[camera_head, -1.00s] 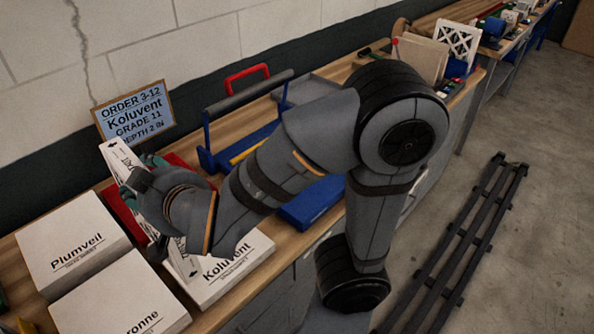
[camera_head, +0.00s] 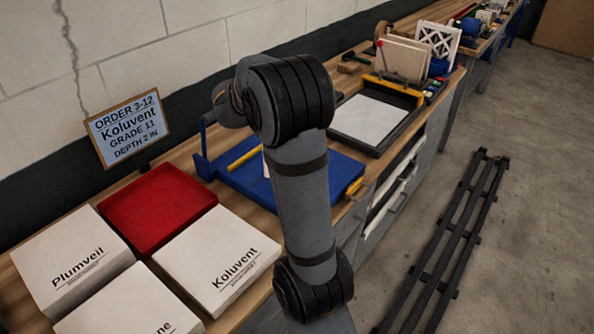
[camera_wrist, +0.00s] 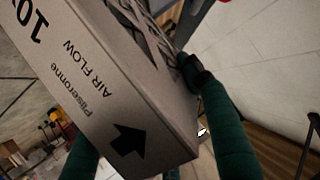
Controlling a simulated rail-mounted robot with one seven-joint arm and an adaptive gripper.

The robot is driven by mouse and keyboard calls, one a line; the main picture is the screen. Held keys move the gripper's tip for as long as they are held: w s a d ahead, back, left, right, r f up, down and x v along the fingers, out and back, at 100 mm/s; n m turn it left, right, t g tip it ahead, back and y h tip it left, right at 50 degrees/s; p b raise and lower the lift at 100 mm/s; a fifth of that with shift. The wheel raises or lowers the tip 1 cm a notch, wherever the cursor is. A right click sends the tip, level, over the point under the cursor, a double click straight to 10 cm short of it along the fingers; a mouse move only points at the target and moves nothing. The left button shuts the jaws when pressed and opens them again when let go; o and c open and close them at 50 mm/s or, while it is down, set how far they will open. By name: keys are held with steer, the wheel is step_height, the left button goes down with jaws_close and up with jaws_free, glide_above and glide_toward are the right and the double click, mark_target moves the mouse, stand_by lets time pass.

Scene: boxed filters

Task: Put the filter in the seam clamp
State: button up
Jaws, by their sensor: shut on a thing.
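In the wrist view my gripper (camera_wrist: 150,115) has green fingers shut on a filter (camera_wrist: 105,85). The filter is a pale box-edged frame, tilted. Its side shows "AIR FLOW", a black arrow and a name ending in "onne"; pleated mesh shows at one edge. In the head view my arm hides the gripper and nearly all of the filter. A blue fixture (camera_head: 232,178) with an upright and a yellow strip, which looks like the seam clamp, stands on the bench behind my arm. Its middle is hidden. I cannot tell whether the filter touches it.
An empty red tray (camera_head: 150,212) lies left, among white boxes marked Plumveil (camera_head: 60,255), Koluvent (camera_head: 215,260) and "...onne" (camera_head: 125,305). An order card (camera_head: 127,128) reads Koluvent, grade 11, depth 2 in. A dark frame with a white sheet (camera_head: 368,119) lies right of the blue fixture.

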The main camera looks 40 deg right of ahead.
steer(key=s+d+m+g+h, duration=0.2)
steer(key=s+d+m+g, duration=0.2)
steer(key=s+d, duration=0.45)
steer(key=w+a+f+p, duration=0.2)
steer(key=w+a+f, duration=0.1)
steer(key=w+f, duration=0.7)
steer(key=shift+w+f, duration=0.4)
steer(key=shift+w, duration=0.25)
steer(key=shift+a, duration=0.1)
steer(key=shift+f, duration=0.25)
steer(key=o, duration=1.6)
steer(key=shift+c, duration=0.2)
